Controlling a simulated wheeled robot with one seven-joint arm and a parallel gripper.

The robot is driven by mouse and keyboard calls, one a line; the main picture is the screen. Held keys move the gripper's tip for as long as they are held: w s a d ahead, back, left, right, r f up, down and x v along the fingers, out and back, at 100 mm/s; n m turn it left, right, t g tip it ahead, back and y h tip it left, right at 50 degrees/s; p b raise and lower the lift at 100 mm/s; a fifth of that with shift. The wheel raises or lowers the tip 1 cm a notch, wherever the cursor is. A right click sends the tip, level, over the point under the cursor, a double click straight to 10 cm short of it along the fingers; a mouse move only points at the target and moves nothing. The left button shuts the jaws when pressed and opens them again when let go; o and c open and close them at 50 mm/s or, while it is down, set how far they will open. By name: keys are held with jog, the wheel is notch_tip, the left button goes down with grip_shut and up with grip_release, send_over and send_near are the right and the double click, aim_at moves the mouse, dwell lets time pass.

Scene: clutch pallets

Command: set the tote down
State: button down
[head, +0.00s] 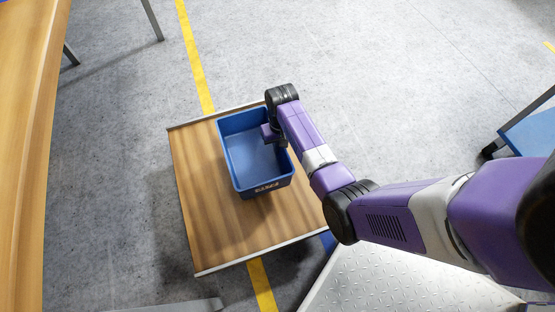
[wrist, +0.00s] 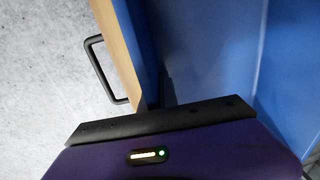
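The blue tote (head: 232,160) is upright and looks empty. In the head view it is over the wooden top of a low platform (head: 205,225); I cannot tell whether it touches the wood. My gripper (head: 270,133) is at the tote's right wall, near the far corner. In the wrist view the tote's blue wall (wrist: 146,40) runs under the purple gripper body. A dark finger (wrist: 168,90) shows close against the inside of this wall. The other finger is hidden, so the grip on the wall is not clear.
A black handle (wrist: 92,62) sticks out beside the wooden edge in the wrist view. Bare wood is left of and below the tote. A wooden table (head: 30,120) stands at the left. A blue wheeled cart (head: 530,135) is at the right. Grey floor is clear beyond the platform.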

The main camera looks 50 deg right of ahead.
aim_at(278, 156)
jog(key=shift+f+b, duration=1.4)
jog(key=shift+f, duration=1.75)
jog(key=shift+f, duration=0.1)
jog(key=c, duration=1.6)
grip_release()
jog(key=shift+c, duration=0.2)
notch_tip(278, 156, up, 12)
jog(key=p, duration=0.6)
jog(key=shift+d, duration=0.2)
jog(key=shift+s, duration=0.1)
